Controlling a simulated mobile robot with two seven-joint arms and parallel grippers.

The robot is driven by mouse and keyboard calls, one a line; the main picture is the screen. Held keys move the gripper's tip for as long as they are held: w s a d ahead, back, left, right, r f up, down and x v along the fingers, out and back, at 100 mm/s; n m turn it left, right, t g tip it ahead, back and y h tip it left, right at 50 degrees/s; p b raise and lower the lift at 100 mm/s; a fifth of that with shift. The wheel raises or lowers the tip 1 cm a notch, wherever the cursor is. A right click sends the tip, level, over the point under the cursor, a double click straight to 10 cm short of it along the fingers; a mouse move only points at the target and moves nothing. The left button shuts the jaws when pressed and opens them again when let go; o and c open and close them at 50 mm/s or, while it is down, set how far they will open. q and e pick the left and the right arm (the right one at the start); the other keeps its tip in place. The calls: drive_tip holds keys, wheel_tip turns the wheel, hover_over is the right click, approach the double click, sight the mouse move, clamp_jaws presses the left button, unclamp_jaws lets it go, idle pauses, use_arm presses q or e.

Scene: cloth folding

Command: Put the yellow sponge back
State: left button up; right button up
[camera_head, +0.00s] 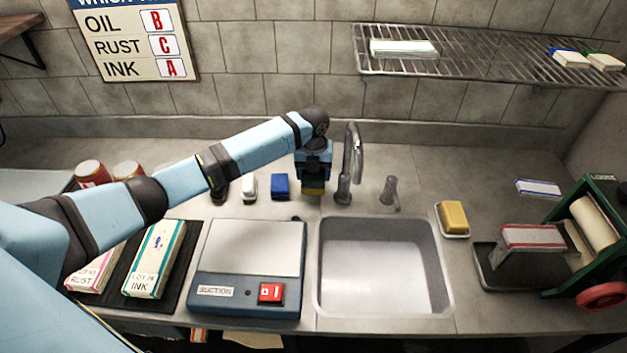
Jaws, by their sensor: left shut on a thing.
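My left arm reaches in from the left across the counter. I cannot tell whether the sponge touches the counter. My right gripper is not in view.
The tap (354,155) stands close to the right of the gripper. The empty sink (381,270) and a suction plate (248,270) lie in front. A yellow bar (453,216) sits on a small dish right of the sink. A wire shelf (470,58) hangs above.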

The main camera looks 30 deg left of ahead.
sight(314, 174)
use_arm(q)
drive_tip(key=shift+f, duration=1.7)
drive_tip(key=shift+f, duration=0.15)
drive_tip(key=o, duration=1)
drive_tip(key=shift+c, duration=0.2)
wheel_tip(314, 174, up, 11)
drive_tip(key=shift+r, duration=0.7)
